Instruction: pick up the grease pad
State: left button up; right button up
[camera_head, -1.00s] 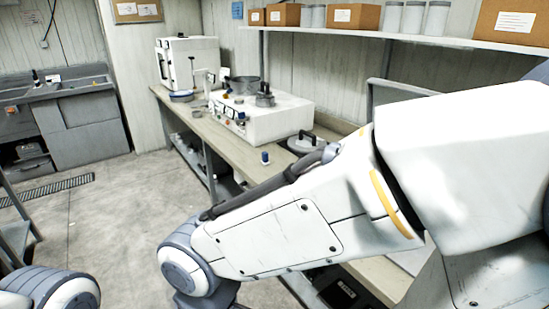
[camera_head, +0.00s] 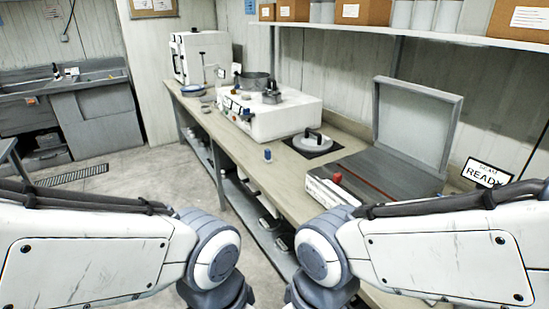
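I cannot pick out the grease pad for certain. A dark square pad (camera_head: 332,149) lies on the bench under a round grey disc with a black handle (camera_head: 312,138), but I cannot tell whether it is the grease pad. A small blue-capped item (camera_head: 268,155) stands on the bench to the left of it. Both my arms come in from the sides at the bottom of the head view. Their grippers are out of the picture below, so what they hold is hidden.
The long bench (camera_head: 290,198) carries a white machine (camera_head: 268,118) with pots on top. Open floor (camera_head: 140,182) lies to the left.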

aim_at(266, 159)
jog(key=u, duration=0.6)
jog(key=i, duration=0.95)
jog(key=u, duration=0.55)
jog(key=i, duration=0.85)
jog(key=z, duration=0.65)
jog(key=i, duration=0.7)
jog(key=z, duration=0.8)
